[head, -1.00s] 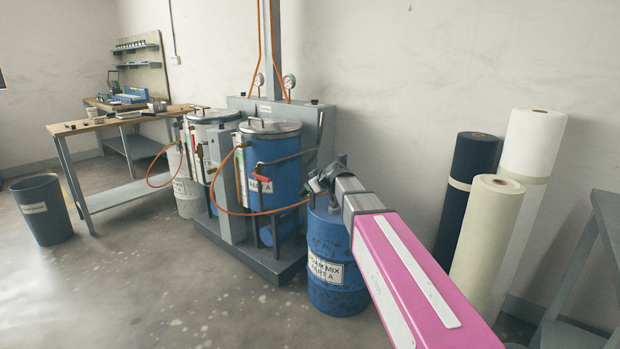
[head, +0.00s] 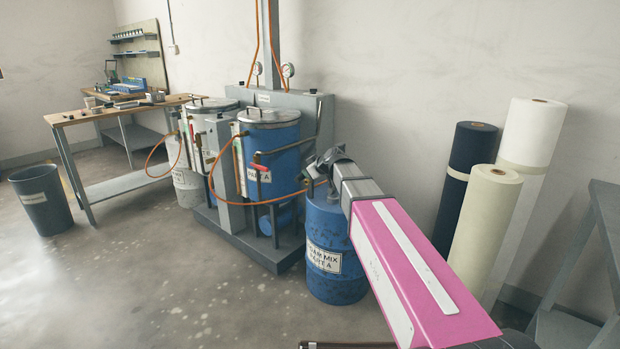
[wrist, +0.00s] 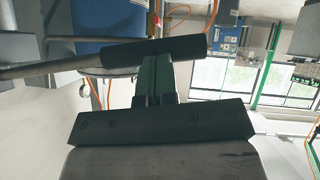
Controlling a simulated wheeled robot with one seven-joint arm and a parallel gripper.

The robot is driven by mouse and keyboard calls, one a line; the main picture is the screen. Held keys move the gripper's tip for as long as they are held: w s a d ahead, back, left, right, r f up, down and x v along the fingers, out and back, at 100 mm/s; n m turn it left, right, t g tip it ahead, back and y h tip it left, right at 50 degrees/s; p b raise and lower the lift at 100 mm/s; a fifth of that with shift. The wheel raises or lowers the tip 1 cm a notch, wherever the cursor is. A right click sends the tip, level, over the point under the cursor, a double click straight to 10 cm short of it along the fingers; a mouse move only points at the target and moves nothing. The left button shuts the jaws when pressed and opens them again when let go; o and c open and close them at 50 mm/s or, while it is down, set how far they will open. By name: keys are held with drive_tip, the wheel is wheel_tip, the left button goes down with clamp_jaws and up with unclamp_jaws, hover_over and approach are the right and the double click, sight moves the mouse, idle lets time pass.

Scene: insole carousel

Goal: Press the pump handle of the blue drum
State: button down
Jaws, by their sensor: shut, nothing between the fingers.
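The blue drum (head: 326,232), with a white "FOAM MIX PART A" label, stands on the floor right of the dispensing machine. My gripper (head: 322,163) is just above its top, and my arm hides part of the drum's right side. In the wrist view my gripper (wrist: 156,62) is shut and empty. The pump handle's black grip (wrist: 185,51) lies across the fingertips there, with its grey rod (wrist: 38,69) running left. I cannot tell whether the fingers touch the grip. The handle is not clear in the head view.
The machine (head: 225,238) with a blue tank (head: 270,155) and a grey tank stands left of the drum. An orange hose (head: 245,205) loops close to the drum. Tall rolls (head: 485,225) stand right. Open floor (head: 150,285) lies front left.

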drive_tip(key=v, duration=1.1)
drive_tip(key=shift+s+a+r, duration=0.25)
drive_tip(key=shift+a+r, duration=0.1)
drive_tip(key=shift+r, duration=0.05)
drive_tip(key=s+d+f+m+g+h, duration=0.2)
drive_tip(key=s+d+f+m, duration=0.2)
drive_tip(key=f, duration=0.7)
drive_tip(key=s+d+f+m+g+h, duration=0.3)
drive_tip(key=s+d+f, duration=0.5)
drive_tip(key=s+f, duration=0.2)
drive_tip(key=s+d+f+m+g+h, duration=0.3)
drive_tip(key=s+d+f+m, duration=0.1)
drive_tip(key=s+f, duration=0.5)
wheel_tip(320, 180, down, 3)
drive_tip(key=shift+s+d+r+m, duration=0.2)
drive_tip(key=shift+s+d+m, duration=0.1)
drive_tip(key=shift+d, duration=0.6)
